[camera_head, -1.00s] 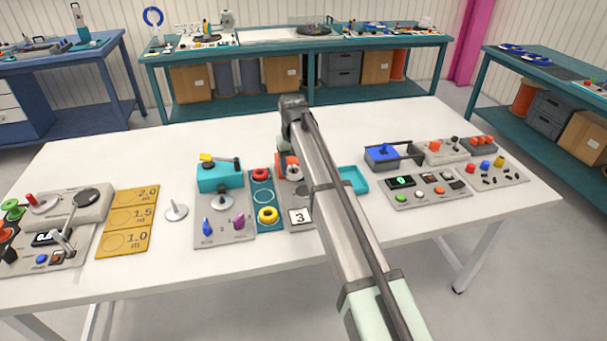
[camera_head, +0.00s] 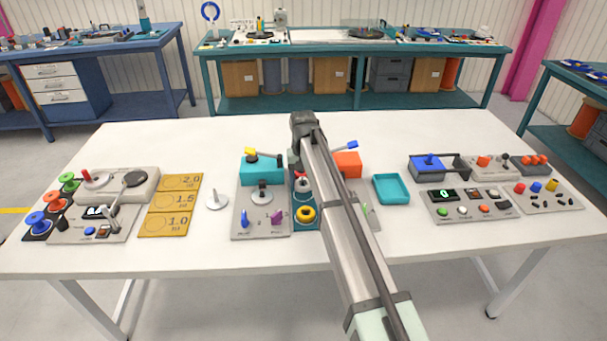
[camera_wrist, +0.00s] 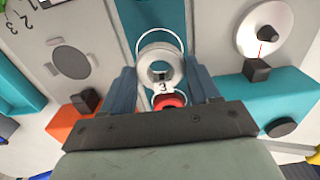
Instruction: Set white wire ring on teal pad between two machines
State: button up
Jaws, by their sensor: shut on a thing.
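My gripper (camera_wrist: 162,78) is shut on the white wire ring (camera_wrist: 147,62), which carries a thin wire loop and a white tag marked 3. It is over the teal pad (camera_wrist: 160,14), behind the yellow ring (camera_head: 305,214) in the head view. I cannot tell whether the ring touches the pad. A red ring (camera_wrist: 170,101) is close beside it, partly hidden by my gripper. The left machine (camera_head: 262,170) is teal with a grey plate. The right machine (camera_head: 347,164) has an orange block, and my arm hides much of it.
An empty teal tray (camera_head: 391,190) stands right of the machines. A yellow measuring board (camera_head: 170,205) and a pale spindle (camera_head: 216,200) are on the left. Control panels (camera_head: 468,205) stand at the right. The white table is clear behind the machines.

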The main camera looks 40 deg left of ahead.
jog(key=shift+f, duration=1.05)
jog(key=shift+f, duration=0.1)
jog(key=shift+f, duration=0.25)
jog(key=o, duration=1.2)
notch_tip(320, 180, up, 8)
jog(key=shift+r, duration=0.1)
jog(key=shift+w, duration=0.1)
